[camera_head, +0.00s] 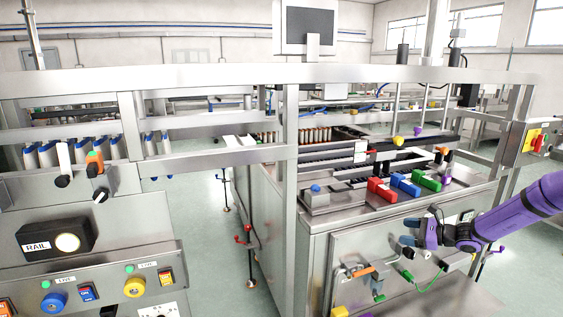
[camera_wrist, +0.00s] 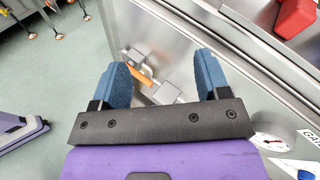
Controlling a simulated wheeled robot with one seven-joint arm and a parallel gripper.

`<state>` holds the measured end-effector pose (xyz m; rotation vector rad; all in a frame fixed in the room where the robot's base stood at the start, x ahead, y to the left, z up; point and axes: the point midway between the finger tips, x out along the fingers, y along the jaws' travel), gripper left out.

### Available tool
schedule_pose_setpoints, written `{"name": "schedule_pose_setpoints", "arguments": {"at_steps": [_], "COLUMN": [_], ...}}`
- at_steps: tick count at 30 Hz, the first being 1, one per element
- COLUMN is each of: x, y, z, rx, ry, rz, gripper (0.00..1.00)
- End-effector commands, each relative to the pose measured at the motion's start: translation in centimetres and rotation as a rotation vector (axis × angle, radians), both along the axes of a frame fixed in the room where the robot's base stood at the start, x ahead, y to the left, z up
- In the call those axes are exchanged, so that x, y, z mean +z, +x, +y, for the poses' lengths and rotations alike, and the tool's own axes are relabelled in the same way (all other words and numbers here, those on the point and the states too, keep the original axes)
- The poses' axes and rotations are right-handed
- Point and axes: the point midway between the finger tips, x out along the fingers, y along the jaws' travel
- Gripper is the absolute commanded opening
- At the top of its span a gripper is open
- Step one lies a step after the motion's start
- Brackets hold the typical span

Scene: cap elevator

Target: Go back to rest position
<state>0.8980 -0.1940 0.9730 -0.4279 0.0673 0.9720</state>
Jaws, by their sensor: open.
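My gripper (camera_head: 418,233) is at the right in the head view, on the end of my purple arm, in front of the steel machine cabinet (camera_head: 325,262). In the wrist view my gripper (camera_wrist: 160,82) shows two blue finger pads spread apart with nothing between them. Beyond the pads are the cabinet's steel front and a fitting with an orange handle (camera_wrist: 141,66).
Red (camera_head: 381,189), blue (camera_head: 405,184) and green (camera_head: 427,180) blocks sit on the machine's ledge above my gripper. An orange-handled valve (camera_head: 362,271) is on the cabinet front. A control panel with a RAIL box (camera_head: 55,240) stands at left.

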Motion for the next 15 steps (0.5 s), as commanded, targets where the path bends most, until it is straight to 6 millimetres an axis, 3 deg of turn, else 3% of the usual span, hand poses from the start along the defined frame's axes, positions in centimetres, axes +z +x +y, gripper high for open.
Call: {"name": "schedule_pose_setpoints", "arguments": {"at_steps": [3, 15], "x": [3.6, 13.6], "y": [-1.2, -7.6], "z": [2.5, 9.1], "rx": [0.116, 0.467], "ry": [-0.121, -0.504], "rz": [-0.038, -0.161], "gripper": [0.69, 0.69]}}
